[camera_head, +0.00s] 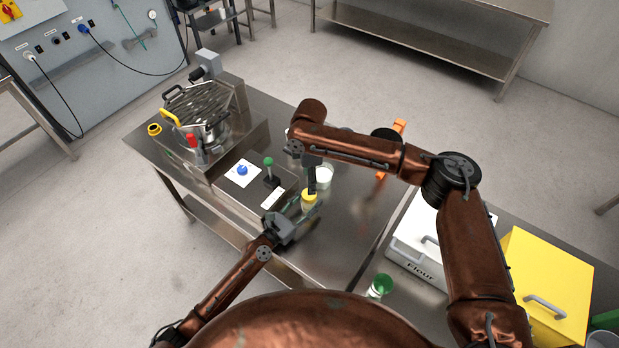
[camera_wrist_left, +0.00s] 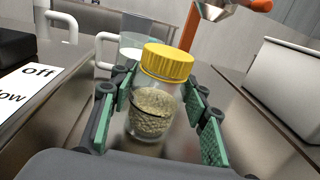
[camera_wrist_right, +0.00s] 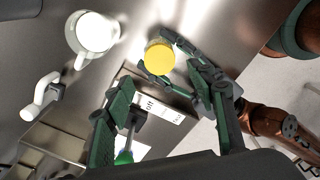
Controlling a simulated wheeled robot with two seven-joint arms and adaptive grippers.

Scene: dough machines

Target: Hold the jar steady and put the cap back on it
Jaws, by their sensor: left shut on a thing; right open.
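A clear glass jar (camera_wrist_left: 152,112) with pale grainy contents stands upright on the steel table, between the fingers of my left gripper (camera_wrist_left: 150,105). The left gripper is shut on the jar's sides; it also shows in the head view (camera_head: 304,213). The yellow cap (camera_wrist_left: 167,62) sits on the jar's mouth; it also shows in the head view (camera_head: 309,196) and from above in the right wrist view (camera_wrist_right: 160,57). Whether it is screwed tight I cannot tell. My right gripper (camera_wrist_right: 165,85) is open and empty above the cap, apart from it.
A control panel with a green-topped lever (camera_head: 269,162) and a blue knob (camera_head: 242,170) lies to the left.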

